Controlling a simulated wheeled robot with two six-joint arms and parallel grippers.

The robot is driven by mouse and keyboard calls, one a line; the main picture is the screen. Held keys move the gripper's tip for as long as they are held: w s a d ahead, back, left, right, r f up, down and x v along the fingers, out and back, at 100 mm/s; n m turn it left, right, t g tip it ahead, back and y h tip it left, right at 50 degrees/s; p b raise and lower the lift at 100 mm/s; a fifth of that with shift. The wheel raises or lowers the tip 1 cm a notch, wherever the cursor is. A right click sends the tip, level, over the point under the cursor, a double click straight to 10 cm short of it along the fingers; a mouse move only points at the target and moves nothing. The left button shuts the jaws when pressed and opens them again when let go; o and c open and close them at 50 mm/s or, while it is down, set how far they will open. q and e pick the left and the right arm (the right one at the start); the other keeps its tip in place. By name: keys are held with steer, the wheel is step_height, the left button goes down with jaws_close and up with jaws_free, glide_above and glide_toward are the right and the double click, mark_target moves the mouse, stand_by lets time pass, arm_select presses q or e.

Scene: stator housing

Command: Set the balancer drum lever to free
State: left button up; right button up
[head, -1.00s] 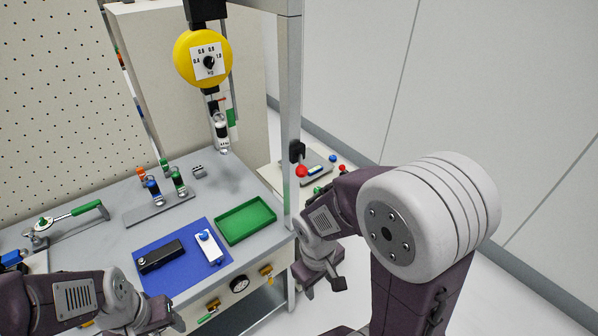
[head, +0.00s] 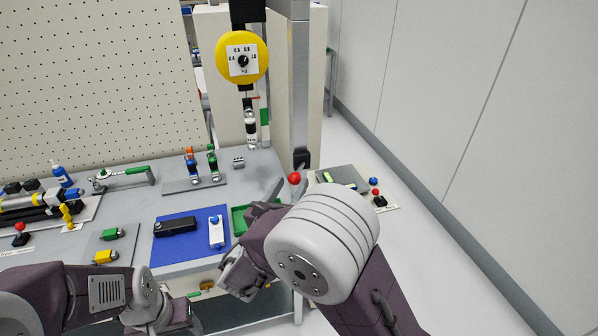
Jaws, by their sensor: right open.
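The yellow balancer drum (head: 243,57), with a dial on its face, hangs from the frame at the top. A short lever with a red ball knob (head: 294,178) sticks out by a black bracket (head: 301,158) on the grey post. I cannot read any setting on it. My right gripper (head: 242,280) is open and empty over the table's front edge, below and to the left of the red knob. My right arm hides part of it. My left gripper (head: 178,318) is low at the front; its jaws are not clear.
A green tray (head: 239,220) is partly hidden by my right arm. A blue mat (head: 160,250) holds a black block and a white part. A tool (head: 251,130) hangs under the drum. A side table (head: 388,207) stands right of the post. The floor further right is clear.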

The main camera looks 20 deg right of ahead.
mark_target(298, 171)
steer(key=p+x, duration=0.1)
steer(key=x, duration=0.5)
steer(key=shift+s, duration=0.1)
jaws_close()
stand_by(1.1)
